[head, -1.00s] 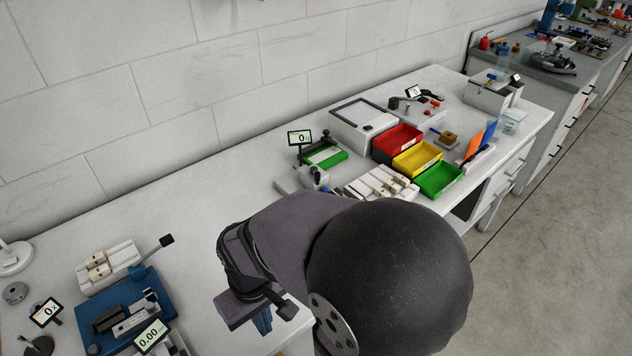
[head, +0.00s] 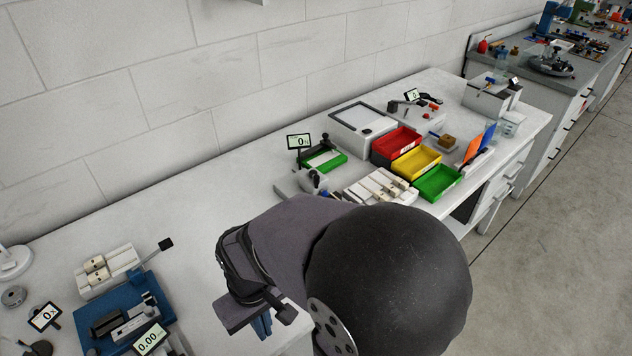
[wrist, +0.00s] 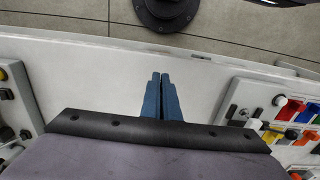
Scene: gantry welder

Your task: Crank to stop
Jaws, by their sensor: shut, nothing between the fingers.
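A lever with a black knob (head: 166,243) stands up at an angle behind the blue fixture (head: 128,313) at the lower left; I cannot tell whether it is the crank. The blue fixture carries grey clamp-like parts and a small display reading 0.00 (head: 150,338). My gripper (head: 262,325) is to the right of the fixture and apart from it, near the front edge of the bench. In the wrist view its blue fingers (wrist: 163,85) are together with nothing between them, over bare white bench. My arm hides part of the bench in the head view.
A white block with cream pieces (head: 105,268) is by the fixture. Red (head: 396,143), yellow (head: 416,162) and green (head: 437,182) bins stand farther along the bench. A green device with a display (head: 299,141) is near them. The bench (head: 205,225) between is clear.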

